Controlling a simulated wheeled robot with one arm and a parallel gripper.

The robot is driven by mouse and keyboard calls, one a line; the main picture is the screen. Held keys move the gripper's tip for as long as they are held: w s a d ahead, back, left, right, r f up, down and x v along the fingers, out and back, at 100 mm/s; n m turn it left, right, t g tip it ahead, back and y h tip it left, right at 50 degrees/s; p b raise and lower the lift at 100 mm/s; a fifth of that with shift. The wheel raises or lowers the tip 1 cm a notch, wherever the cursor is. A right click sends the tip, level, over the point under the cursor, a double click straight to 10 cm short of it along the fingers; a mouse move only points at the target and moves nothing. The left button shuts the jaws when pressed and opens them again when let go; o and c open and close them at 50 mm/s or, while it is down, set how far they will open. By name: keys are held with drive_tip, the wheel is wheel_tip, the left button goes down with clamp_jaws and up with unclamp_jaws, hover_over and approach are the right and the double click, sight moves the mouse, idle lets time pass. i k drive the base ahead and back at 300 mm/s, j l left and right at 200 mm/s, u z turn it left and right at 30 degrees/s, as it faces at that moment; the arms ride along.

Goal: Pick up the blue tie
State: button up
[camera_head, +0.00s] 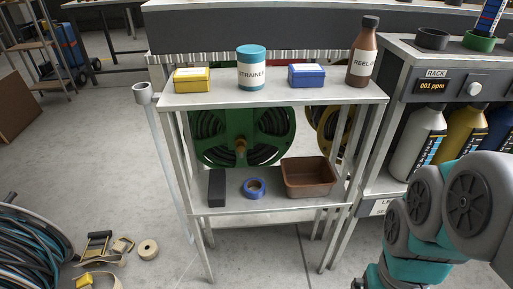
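A small blue ring-shaped roll (255,188), which appears to be the blue tie, lies on the lower shelf (228,204) of the grey metal stand. It sits near the shelf's front edge, between a black upright block (217,187) and a brown open-topped bin (308,177), apart from both. My arm's grey and teal links show at the lower right, well to the right of the stand. My gripper's fingers do not show.
The upper shelf (270,97) holds a yellow box (192,80), a teal-and-white STRAINER can (251,68), a blue box (307,75) and a brown bottle (362,55). A green hose reel (240,137) stands behind. A coiled hose (30,250) and straps lie on the floor at left.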

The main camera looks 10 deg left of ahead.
sight(251, 194)
drive_tip(key=u, duration=1.25)
drive_tip(key=l+u, duration=0.2)
drive_tip(key=u, duration=0.2)
drive_tip(key=l+u, duration=0.35)
drive_tip(key=k+u, duration=0.1)
drive_tip(key=u, duration=0.3)
drive_tip(key=k+l+u, duration=0.1)
drive_tip(key=l+u, duration=0.15)
drive_tip(key=u, duration=0.15)
drive_tip(key=k+l, duration=0.25)
